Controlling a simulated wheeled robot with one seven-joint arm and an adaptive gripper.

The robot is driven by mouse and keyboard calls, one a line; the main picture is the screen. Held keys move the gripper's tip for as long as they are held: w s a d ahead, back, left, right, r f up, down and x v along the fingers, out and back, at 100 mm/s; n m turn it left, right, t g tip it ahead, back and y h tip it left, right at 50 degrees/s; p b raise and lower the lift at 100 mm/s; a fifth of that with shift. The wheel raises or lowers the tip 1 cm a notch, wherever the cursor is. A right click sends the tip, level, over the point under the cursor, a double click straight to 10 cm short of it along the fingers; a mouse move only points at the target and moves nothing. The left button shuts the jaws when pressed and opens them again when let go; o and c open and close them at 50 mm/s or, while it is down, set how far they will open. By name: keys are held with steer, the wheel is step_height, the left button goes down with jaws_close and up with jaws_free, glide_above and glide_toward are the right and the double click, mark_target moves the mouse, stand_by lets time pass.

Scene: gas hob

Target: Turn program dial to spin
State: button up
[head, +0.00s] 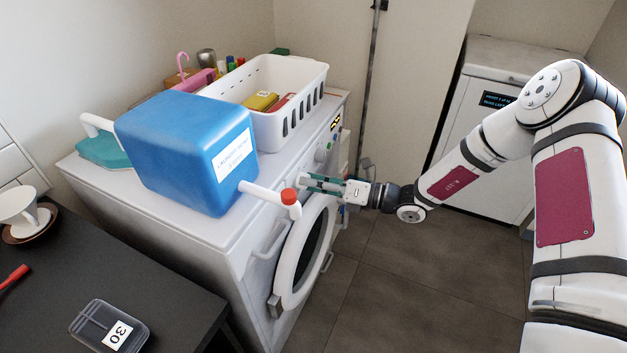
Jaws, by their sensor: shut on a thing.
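The white washing machine (225,262) stands in the middle, its control panel along the upper front edge on the right. My gripper (307,182) reaches in from the right, its teal fingers against the panel above the round door (284,262). The fingers are shut on the program dial, which they and the red-capped spout hide, so its pointer and markings cannot be read.
A blue detergent jug (180,150) lies on top, its red-capped spout (289,197) overhanging the front close to my fingers. Behind it stands a white basket (285,120). A dark counter (60,275) is front left. The floor (400,290) to the right is clear.

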steer(key=shift+f+m, duration=0.1)
steer(key=shift+m, duration=1.1)
steer(key=o, duration=1.2)
steer(key=shift+c, duration=0.2)
steer(key=v, duration=1.2)
steer(key=shift+w+f, duration=0.15)
